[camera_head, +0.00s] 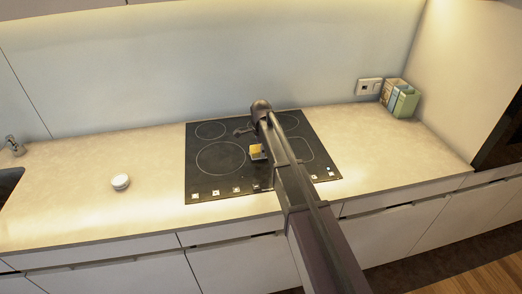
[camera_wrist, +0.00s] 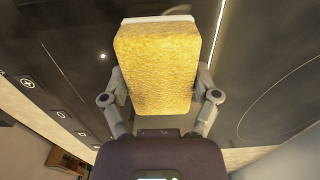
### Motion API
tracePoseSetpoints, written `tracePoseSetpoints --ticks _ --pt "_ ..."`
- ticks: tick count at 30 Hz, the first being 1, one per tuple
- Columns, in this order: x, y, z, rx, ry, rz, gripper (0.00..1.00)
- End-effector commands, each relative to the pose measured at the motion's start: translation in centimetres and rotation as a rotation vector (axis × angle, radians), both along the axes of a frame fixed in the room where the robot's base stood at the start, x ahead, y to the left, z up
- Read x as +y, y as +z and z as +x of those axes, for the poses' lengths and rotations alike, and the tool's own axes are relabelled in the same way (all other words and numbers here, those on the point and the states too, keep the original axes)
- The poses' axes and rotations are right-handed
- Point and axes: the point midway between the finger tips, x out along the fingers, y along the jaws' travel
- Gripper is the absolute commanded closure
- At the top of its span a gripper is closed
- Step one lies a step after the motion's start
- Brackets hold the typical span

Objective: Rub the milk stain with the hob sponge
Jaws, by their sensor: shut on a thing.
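The hob sponge (camera_wrist: 157,65) is a yellow, porous block with a white layer along its far edge. It is held between the two fingers of my gripper (camera_wrist: 160,90), which is shut on it. In the head view the sponge (camera_head: 257,150) shows as a small yellow patch beside my arm, over the middle of the black hob (camera_head: 210,178). I cannot tell whether it touches the glass. My arm hides part of the hob. I cannot make out a milk stain in either view.
A small round white object (camera_head: 120,182) stands on the pale worktop (camera_head: 75,200) left of the hob. A sink (camera_head: 8,182) and tap (camera_head: 14,146) are at the far left. Green and tan boxes (camera_head: 404,102) stand at the back right near a wall socket (camera_head: 369,86).

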Motion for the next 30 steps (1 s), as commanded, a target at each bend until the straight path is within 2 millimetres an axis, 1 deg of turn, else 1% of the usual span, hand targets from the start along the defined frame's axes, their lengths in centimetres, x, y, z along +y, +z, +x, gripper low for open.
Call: tracePoseSetpoints --ticks 8,24,30 --pt "0.4 0.0 -0.2 0.001 0.001 0.001 0.60" --pt "3.6 0.2 -0.9 0.000 0.002 0.000 0.60" --pt "3.9 0.2 -1.0 0.000 0.001 0.000 0.60"
